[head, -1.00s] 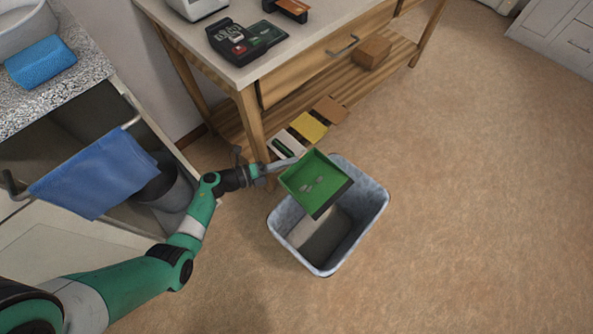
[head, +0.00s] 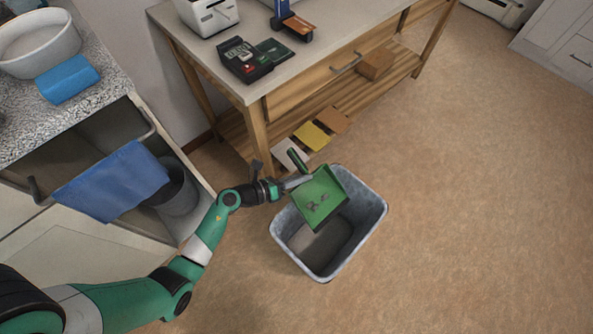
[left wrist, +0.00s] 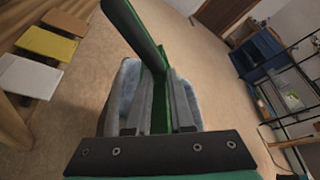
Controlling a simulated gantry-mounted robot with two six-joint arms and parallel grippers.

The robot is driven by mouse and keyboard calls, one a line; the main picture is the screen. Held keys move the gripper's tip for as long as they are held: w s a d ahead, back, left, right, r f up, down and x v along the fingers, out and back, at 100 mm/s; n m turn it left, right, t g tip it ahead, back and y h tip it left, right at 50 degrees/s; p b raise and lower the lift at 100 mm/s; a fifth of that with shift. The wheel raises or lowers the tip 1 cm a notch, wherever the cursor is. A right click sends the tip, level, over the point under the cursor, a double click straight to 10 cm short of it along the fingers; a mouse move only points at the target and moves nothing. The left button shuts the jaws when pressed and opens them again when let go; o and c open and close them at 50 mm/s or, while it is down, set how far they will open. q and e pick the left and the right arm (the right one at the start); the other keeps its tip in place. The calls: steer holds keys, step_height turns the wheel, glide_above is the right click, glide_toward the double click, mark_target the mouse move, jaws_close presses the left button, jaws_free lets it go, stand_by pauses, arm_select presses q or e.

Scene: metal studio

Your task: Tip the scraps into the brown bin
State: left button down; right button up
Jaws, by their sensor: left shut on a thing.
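A green dustpan (head: 319,198) with small grey scraps (head: 317,204) on it hangs over the open bin. My left gripper (head: 291,185) is shut on the dustpan's handle side, at the bin's upper left. In the left wrist view the green handle (left wrist: 135,32) rises beside the gripper's fingers (left wrist: 160,105), and the pan is seen mostly edge-on. The bin (head: 372,232) stands upright on the floor; its walls look mottled grey-blue rather than brown. The dustpan hides part of its opening. I see no scraps inside it. My right gripper is not in view.
A wooden table (head: 255,140) with a low shelf stands behind the bin. White, yellow (head: 312,135) and brown flat pieces lie by it. A dark grey bucket (head: 178,190) sits in the cupboard at left, near a blue towel (head: 112,180). Floor at right is clear.

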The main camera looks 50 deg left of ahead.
arm_select(q)
steer(key=d+r+m+p, duration=0.1)
steer(key=p, duration=0.1)
steer(key=d+r+m+y+p, duration=0.1)
steer(key=d+p, duration=0.1)
steer(key=d+r+y+p, duration=0.1)
steer(key=p, duration=0.1)
steer(key=shift+d+r+m+g+p, duration=0.1)
steer(key=shift+d+m+g+p, duration=0.2)
steer(key=shift+d+m+p, duration=0.4)
steer(key=shift+d+p, duration=0.2)
steer(key=shift+p, duration=0.25)
steer(key=shift+p, duration=0.3)
steer(key=shift+w, duration=0.1)
